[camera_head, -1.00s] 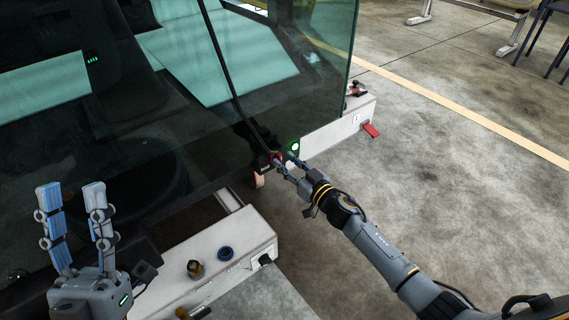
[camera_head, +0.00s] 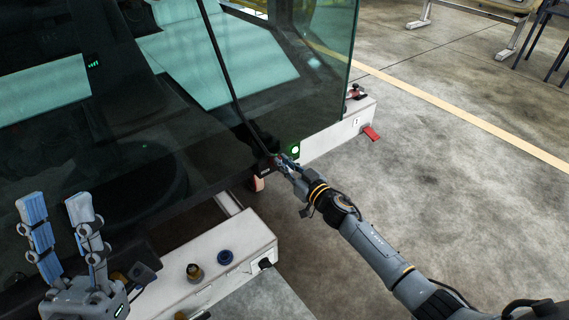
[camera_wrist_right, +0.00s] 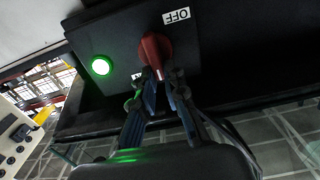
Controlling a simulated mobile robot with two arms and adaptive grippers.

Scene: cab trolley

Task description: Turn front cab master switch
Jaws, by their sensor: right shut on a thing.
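The red master switch (camera_wrist_right: 155,50) is a rotary knob on a black panel (camera_wrist_right: 205,60) in the right wrist view. An OFF label (camera_wrist_right: 177,16) is at its upper right, upside down in the picture. Another label below the knob is mostly hidden. My right gripper (camera_wrist_right: 161,76) is shut on the knob's lower end. In the head view my right gripper (camera_head: 279,160) is at the trolley's front corner and hides most of the switch. My left gripper (camera_head: 55,203) is open and empty, fingers upward, at the lower left.
A lit green lamp (camera_head: 295,150) sits beside the switch. The dark cab window (camera_head: 200,90) rises just behind. The concrete floor (camera_head: 450,190) at right is clear.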

